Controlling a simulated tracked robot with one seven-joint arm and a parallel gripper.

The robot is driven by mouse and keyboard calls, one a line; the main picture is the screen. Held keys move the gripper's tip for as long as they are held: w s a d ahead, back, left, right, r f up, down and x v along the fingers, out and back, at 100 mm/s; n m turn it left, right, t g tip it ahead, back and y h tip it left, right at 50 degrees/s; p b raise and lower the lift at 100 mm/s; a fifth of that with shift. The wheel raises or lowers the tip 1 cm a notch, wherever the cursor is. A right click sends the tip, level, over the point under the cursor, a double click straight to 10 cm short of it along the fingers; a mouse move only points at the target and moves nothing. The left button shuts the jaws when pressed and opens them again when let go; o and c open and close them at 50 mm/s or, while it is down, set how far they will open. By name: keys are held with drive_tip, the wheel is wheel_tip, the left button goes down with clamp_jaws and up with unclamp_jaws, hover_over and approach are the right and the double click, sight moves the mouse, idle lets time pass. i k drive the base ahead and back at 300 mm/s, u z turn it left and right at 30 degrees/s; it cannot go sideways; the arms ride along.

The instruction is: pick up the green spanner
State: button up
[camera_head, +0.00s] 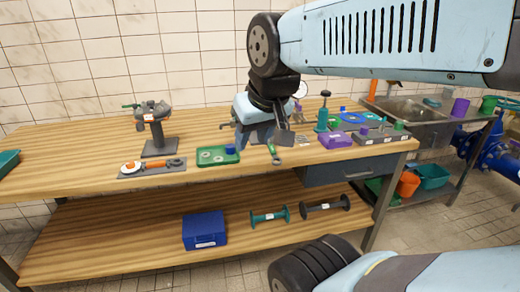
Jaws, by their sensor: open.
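The green spanner (275,155) lies on the wooden workbench near its front edge, with its green handle showing. My gripper (262,143) points down over the bench, right at the spanner. Its fingers are apart and nothing shows held between them. One dark finger hangs just right of the spanner's upper end. Part of the spanner is hidden behind or beside the fingers, and I cannot tell whether they touch it.
A purple box (336,140) and a teal bottle-like tool (322,120) stand to the right.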

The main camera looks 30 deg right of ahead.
sight(273, 153)
drive_tip(key=u, duration=1.85)
drive_tip(key=i, duration=0.1)
drive_tip(key=z, duration=3.35)
drive_tip(key=i, duration=0.4)
drive_tip(key=k, duration=0.8)
drive_tip(key=z, duration=0.2)
drive_tip(key=i, duration=0.85)
drive_tip(key=u, duration=0.1)
